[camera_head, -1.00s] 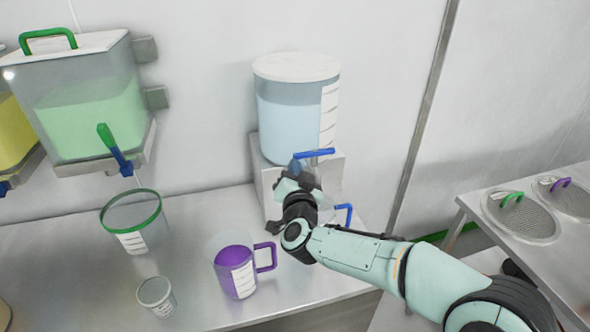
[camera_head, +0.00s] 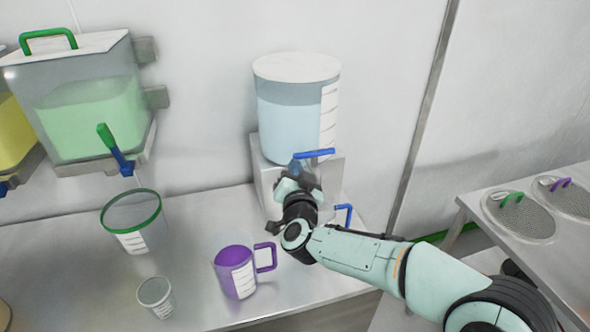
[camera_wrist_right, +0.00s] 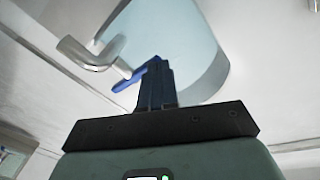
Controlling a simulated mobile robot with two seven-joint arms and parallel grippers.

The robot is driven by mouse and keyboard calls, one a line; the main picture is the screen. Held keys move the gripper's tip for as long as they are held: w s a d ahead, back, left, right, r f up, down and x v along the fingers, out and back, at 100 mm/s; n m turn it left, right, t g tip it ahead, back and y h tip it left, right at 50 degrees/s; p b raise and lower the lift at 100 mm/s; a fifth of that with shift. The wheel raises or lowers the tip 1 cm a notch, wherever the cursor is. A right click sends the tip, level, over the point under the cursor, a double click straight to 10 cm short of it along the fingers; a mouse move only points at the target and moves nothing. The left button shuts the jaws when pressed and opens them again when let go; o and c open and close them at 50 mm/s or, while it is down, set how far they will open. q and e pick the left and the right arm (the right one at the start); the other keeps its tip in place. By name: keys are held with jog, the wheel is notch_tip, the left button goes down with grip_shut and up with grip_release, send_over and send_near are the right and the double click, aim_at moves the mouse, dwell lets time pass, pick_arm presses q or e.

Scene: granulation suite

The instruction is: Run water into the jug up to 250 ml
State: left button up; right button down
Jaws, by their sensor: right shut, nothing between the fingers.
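The water tank (camera_head: 290,125) is a clear cylinder of pale blue liquid with a white lid, standing on a metal stand. Its blue tap lever (camera_head: 314,153) points to the right in the head view. My right gripper (camera_head: 297,178) is shut and empty, right at the tap. In the right wrist view, the shut fingers (camera_wrist_right: 157,80) are against or very close to the blue lever (camera_wrist_right: 136,77), with the metal spout (camera_wrist_right: 88,54) to their left. A jug's blue handle (camera_head: 346,213) shows behind my right arm, below the tap. The jug's body and water level are hidden.
A purple-handled jug (camera_head: 238,278), a small clear cup (camera_head: 156,297) and a green-rimmed container (camera_head: 132,222) stand on the metal bench. A tank of green liquid (camera_head: 90,115) hangs at left. Round sieves (camera_head: 520,218) lie on the right table.

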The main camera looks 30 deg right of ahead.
dwell(0.4)
jog(key=shift+w+d, duration=0.3)
jog(key=shift+w, duration=0.3)
jog(key=shift+v, duration=2.55)
